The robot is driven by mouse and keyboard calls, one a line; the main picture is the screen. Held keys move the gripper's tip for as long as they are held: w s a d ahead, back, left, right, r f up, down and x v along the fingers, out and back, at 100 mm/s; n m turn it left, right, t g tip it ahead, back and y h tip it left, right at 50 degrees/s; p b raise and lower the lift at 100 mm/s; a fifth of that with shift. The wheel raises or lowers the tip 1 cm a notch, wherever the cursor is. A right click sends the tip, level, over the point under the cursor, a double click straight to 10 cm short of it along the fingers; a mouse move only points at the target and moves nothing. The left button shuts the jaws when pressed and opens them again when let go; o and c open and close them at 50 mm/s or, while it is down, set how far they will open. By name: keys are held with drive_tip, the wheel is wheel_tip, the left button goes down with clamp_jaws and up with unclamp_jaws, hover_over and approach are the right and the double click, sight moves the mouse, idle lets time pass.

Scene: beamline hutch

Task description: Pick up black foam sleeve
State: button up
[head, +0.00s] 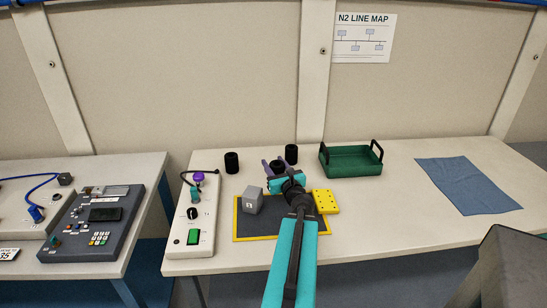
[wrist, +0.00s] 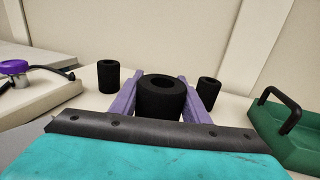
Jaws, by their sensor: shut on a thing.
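My gripper (wrist: 162,98) is shut on a black foam sleeve (wrist: 160,100), a short hollow cylinder held upright between its two purple fingers. In the head view the held sleeve (head: 277,166) shows just beyond my wrist, partly hidden by the arm. Whether its base touches the table cannot be seen. Two more black foam sleeves stand upright on the table, apart from the gripper: one to the left (head: 231,163), also in the wrist view (wrist: 109,76), and one to the right (head: 291,154), also in the wrist view (wrist: 208,91).
A green tray (head: 350,163) with black handles stands right of the gripper. A white control panel (head: 203,225) is at left, a blue cloth (head: 462,184) at right.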

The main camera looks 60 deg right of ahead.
sight(281, 171)
drive_tip(key=shift+s+a+r+p, duration=0.3)
drive_tip(key=shift+s+a+p, duration=0.5)
drive_tip(key=shift+p, duration=4.1)
drive_tip(key=shift+d+p+v, duration=0.25)
drive_tip(key=shift+p+v, duration=0.45)
drive_tip(key=shift+v, duration=0.6)
drive_tip(key=shift+s, duration=0.15)
